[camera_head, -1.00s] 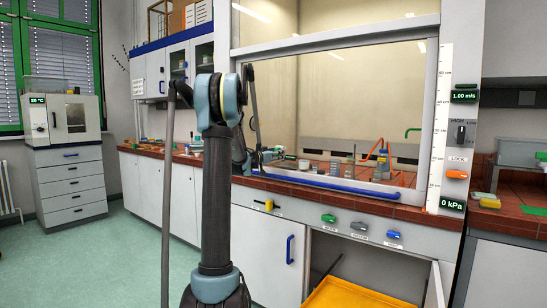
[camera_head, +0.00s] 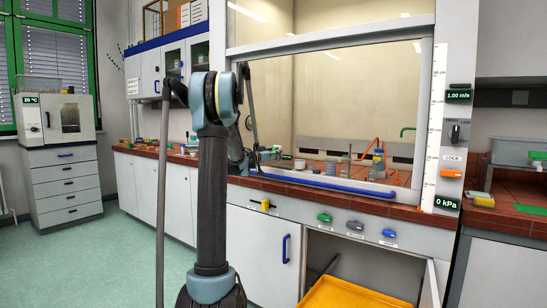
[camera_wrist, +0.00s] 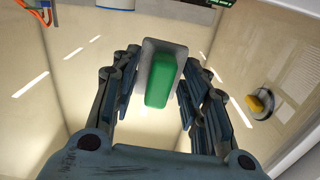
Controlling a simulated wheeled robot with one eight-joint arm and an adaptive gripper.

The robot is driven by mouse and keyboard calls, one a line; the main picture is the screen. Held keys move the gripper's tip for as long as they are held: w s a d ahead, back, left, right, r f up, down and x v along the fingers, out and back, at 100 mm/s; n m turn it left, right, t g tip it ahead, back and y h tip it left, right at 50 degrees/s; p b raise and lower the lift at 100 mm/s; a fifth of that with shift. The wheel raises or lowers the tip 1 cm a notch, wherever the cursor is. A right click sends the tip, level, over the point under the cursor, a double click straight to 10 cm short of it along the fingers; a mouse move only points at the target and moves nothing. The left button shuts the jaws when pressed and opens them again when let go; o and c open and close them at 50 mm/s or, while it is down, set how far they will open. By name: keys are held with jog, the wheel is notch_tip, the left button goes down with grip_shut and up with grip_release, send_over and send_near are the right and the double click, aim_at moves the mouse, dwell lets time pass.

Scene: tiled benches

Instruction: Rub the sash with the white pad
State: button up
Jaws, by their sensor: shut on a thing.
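The sash (camera_head: 340,90) is the large clear pane in a pale frame on the fume hood, with a blue handle (camera_head: 325,187) along its bottom edge. In the wrist view my gripper (camera_wrist: 162,82) is shut on a block with a whitish pad (camera_wrist: 146,60) and a green part (camera_wrist: 160,80) facing the camera. The fingers press its two sides. In the head view my gripper (camera_head: 270,154) is small, near the lower left of the sash, partly behind my arm. I cannot tell whether the pad touches the glass.
Bottles and an orange tube (camera_head: 375,147) stand in the hood. The red tiled bench edge (camera_head: 350,202) runs below it. An open cabinet with a yellow tray (camera_head: 345,293) is under the bench. The green floor (camera_head: 110,255) at left is clear.

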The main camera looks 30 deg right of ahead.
jog(key=shift+w+a, duration=0.2)
jog(key=shift+w, duration=0.3)
jog(key=shift+w+a, duration=0.15)
jog(key=shift+w, duration=0.3)
jog(key=shift+s, duration=0.1)
jog(key=shift+s+d, duration=0.35)
jog(key=shift+s, duration=0.35)
jog(key=shift+s+d, duration=0.3)
jog(key=shift+s, duration=0.4)
jog(key=w, duration=0.1)
jog(key=w+a, duration=0.1)
jog(key=w, duration=0.1)
jog(key=shift+a, duration=0.15)
jog(key=shift+s+d, duration=0.3)
jog(key=shift+s, duration=0.45)
jog(key=shift+s+d, duration=0.3)
jog(key=shift+s, duration=0.45)
